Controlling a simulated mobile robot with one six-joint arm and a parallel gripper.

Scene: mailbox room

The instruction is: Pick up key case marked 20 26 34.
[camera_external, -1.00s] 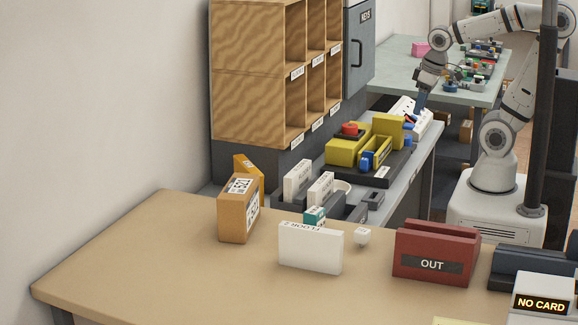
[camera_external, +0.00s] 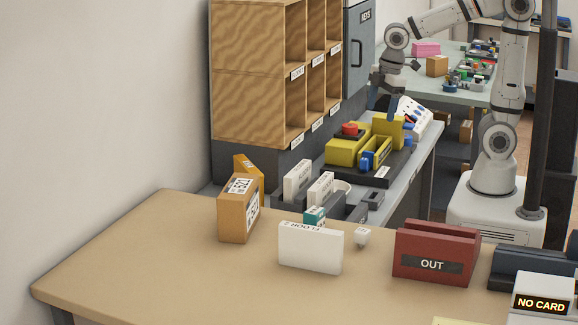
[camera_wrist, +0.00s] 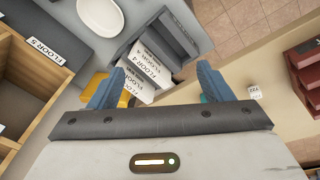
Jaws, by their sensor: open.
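A small white block (camera_external: 362,237) stands on the tan desk, between a white card holder and the red OUT holder. It also shows in the wrist view (camera_wrist: 254,92) with dark marks too small to read, so I cannot tell whether it is the key case marked 20 26 34. My gripper (camera_external: 382,110) hangs over the grey side counter, near the yellow boxes, well apart from the white block. In the wrist view its two blue fingers (camera_wrist: 160,84) are spread wide with nothing held between them.
A grey tray (camera_wrist: 190,40) holds white FLOOR cards (camera_wrist: 148,70). An orange box (camera_external: 238,212), a white FLOOR holder (camera_external: 310,250) and the red OUT holder (camera_external: 432,255) stand on the desk (camera_external: 130,250). Wooden pigeonholes (camera_external: 250,75) rise behind. The desk's left part is clear.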

